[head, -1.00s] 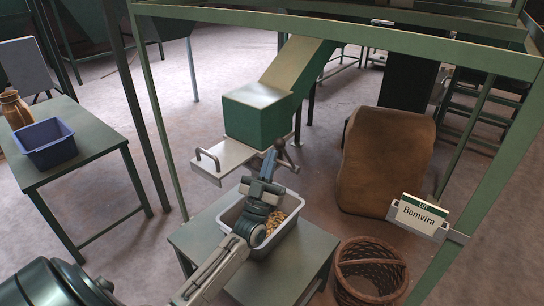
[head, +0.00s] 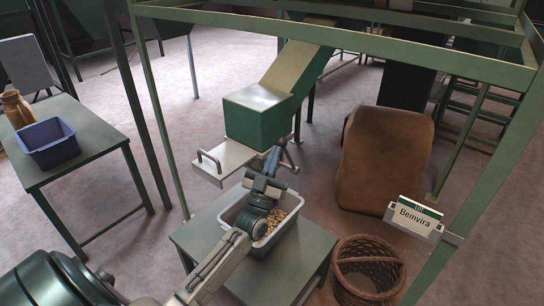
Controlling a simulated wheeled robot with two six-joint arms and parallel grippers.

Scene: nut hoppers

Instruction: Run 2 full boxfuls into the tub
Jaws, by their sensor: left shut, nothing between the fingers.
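The green metal box (head: 258,119) hangs under a sloping chute (head: 296,66). A flat plate with a bar handle (head: 208,160) sticks out to the left below the box. A grey tub (head: 233,210) stands on a low table below, with a layer of brown nuts (head: 276,222) in it; my arm hides part of it. My left gripper (head: 272,160) is shut and empty, above the tub and close to a thin grey lever (head: 287,154) at the box's lower right. I cannot tell whether they touch. The inside of the box is hidden. My right gripper is not in view.
Green frame posts and beams surround the hopper. A full brown sack (head: 385,160) and a wicker basket (head: 368,270) stand to the right, near a "Bemvira" sign (head: 415,216).

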